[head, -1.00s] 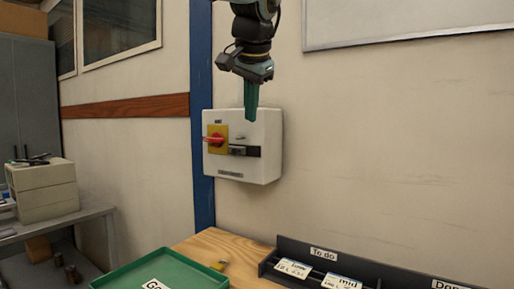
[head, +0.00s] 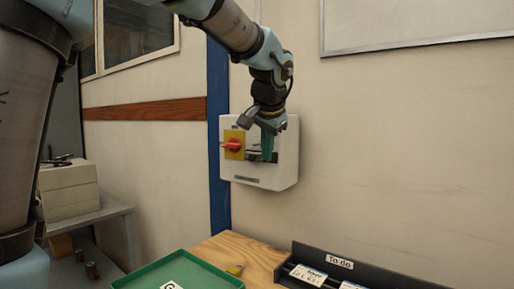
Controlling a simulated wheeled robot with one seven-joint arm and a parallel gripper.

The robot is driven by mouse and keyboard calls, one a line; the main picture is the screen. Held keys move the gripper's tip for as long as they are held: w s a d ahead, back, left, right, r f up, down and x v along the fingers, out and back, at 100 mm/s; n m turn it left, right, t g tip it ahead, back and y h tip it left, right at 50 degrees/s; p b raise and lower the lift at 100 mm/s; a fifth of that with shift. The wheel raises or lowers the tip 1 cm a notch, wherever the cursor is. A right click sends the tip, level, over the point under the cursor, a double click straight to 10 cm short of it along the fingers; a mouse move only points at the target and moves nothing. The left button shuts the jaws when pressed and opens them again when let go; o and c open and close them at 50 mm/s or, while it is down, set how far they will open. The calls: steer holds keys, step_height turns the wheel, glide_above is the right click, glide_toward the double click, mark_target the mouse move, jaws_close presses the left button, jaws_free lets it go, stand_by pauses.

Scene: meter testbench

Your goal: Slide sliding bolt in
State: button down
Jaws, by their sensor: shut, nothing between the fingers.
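The sliding bolt (head: 253,156) is a small dark bar on the front of a white wall box (head: 262,180). It sits to the right of a red rotary handle (head: 231,146) on a yellow plate (head: 235,137). My gripper (head: 267,160), with green fingers, is shut and empty. It points down in front of the right part of the bolt and hides that part. I cannot tell whether the fingers touch the bolt.
Below stand a wooden bench (head: 245,252), a green tray (head: 205,262) and a dark "To do" rack (head: 300,252). A blue post (head: 218,100) runs left of the box. The wall to its right is clear.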

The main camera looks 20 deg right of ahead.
mark_target(251, 157)
steer(key=shift+w+a+f+p, duration=0.1)
steer(key=shift+w+a+p, duration=0.2)
steer(key=shift+w, duration=0.6)
steer(key=shift+w+a+f+p, duration=0.1)
steer(key=shift+w+a+p, duration=0.15)
steer(key=shift+w, duration=0.65)
steer(key=shift+w+a+r+p, duration=0.15)
steer(key=shift+w+a, duration=0.2)
steer(key=shift+w, duration=0.25)
steer(key=shift+w+a+f+p, duration=0.1)
steer(key=shift+w+a, duration=0.2)
steer(key=shift+w, duration=0.3)
steer(key=shift+w+a+r+p, duration=0.15)
steer(key=shift+w+a, duration=0.2)
steer(key=shift+w, duration=0.25)
steer(key=shift+f, duration=0.1)
